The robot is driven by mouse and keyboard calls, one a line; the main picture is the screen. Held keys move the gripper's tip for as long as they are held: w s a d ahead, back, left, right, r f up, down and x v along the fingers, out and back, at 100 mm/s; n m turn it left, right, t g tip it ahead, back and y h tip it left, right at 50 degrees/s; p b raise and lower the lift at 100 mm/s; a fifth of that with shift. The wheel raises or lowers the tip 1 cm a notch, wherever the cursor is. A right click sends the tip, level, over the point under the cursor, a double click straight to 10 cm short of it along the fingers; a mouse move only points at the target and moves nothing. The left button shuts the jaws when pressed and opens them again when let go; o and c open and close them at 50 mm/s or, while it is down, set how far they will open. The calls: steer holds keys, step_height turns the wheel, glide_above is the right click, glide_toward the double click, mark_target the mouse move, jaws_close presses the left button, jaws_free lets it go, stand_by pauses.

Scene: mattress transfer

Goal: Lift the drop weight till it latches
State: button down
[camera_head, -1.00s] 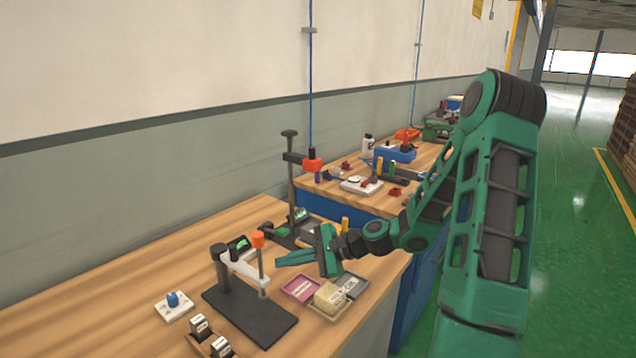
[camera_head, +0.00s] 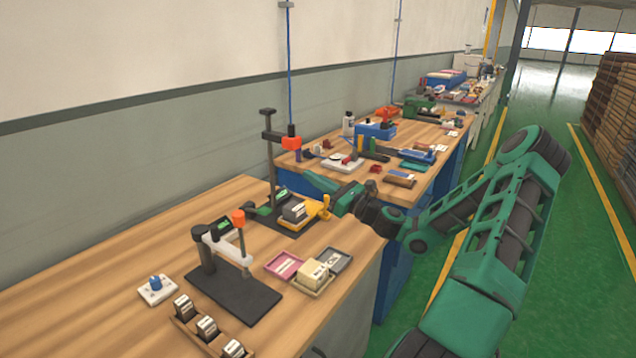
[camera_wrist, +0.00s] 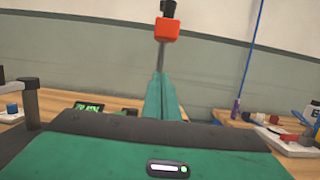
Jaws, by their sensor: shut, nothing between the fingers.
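A test stand has a dark post (camera_head: 271,160) and an orange block (camera_head: 291,143) on its top arm. The orange block also shows in the wrist view (camera_wrist: 167,30). At the stand's base sits a dark block with a pale label (camera_head: 294,210), beside a yellow part (camera_head: 320,208). I cannot tell for sure which part is the drop weight. My gripper (camera_head: 308,175) is shut and empty, its fingers pointing left toward the post, below the orange block and above the yellow part. In the wrist view my closed fingertips (camera_wrist: 161,76) line up beneath the orange block; contact cannot be told.
A second stand with a white arm (camera_head: 222,248) and orange knob (camera_head: 238,217) stands nearer. Pink tray (camera_head: 284,265), cream box (camera_head: 313,273), blue-knobbed switch (camera_head: 156,286) and labelled blocks lie around it. A cluttered second bench (camera_head: 435,139) stands behind. The left bench top is clear.

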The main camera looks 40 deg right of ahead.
mark_target(298, 148)
steer(key=w+a+r, duration=0.1)
steer(key=w+r, duration=0.4)
steer(key=shift+a+r, duration=0.15)
steer(key=shift+a, duration=0.25)
steer(key=shift+r, duration=1.3)
step_height(298, 148, down, 6)
steer(key=v, duration=1)
